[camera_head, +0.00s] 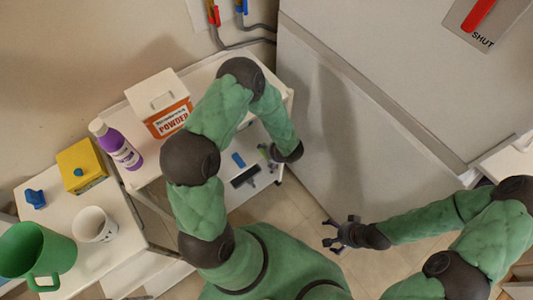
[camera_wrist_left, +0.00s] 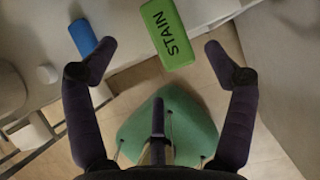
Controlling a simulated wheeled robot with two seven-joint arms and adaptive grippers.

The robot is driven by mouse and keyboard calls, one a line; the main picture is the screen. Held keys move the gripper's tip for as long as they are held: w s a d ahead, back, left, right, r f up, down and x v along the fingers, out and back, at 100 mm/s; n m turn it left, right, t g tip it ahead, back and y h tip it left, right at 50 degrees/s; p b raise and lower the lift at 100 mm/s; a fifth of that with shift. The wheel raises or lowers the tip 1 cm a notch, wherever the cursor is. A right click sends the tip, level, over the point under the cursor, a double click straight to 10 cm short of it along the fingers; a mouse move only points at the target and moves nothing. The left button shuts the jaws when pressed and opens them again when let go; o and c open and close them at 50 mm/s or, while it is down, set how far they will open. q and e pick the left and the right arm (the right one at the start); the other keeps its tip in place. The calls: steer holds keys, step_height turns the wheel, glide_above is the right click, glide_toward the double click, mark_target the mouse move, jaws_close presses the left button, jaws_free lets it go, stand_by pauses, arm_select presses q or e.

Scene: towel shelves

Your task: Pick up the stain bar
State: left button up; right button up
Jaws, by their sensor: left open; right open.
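The stain bar (camera_wrist_left: 167,33) is a green block with the dark word STAIN on its face. In the left wrist view it lies at the top, near the edge of a white shelf. My left gripper (camera_wrist_left: 158,58) is open and empty, its two fingers spread to either side below the bar, not closed on it. In the head view my left wrist reaches down over the lower shelf and mostly hides that gripper; I cannot clearly make out the bar there. My right gripper (camera_head: 340,232) is open and empty, away from the shelves.
A blue item (camera_wrist_left: 83,37) lies left of the bar. A dark brush (camera_head: 245,177) lies on the lower shelf. The powder box (camera_head: 158,103), purple bottle (camera_head: 117,145), yellow box (camera_head: 82,166), white cup (camera_head: 94,224) and green mug (camera_head: 36,252) stand on upper surfaces. A large pale cabinet (camera_head: 340,130) stands right.

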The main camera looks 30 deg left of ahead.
arm_select(q)
steer(key=b+x, duration=0.2)
steer(key=x, duration=0.4)
steer(key=shift+w+d, duration=0.15)
steer(key=shift+r, duration=0.1)
steer(key=c, duration=1.3)
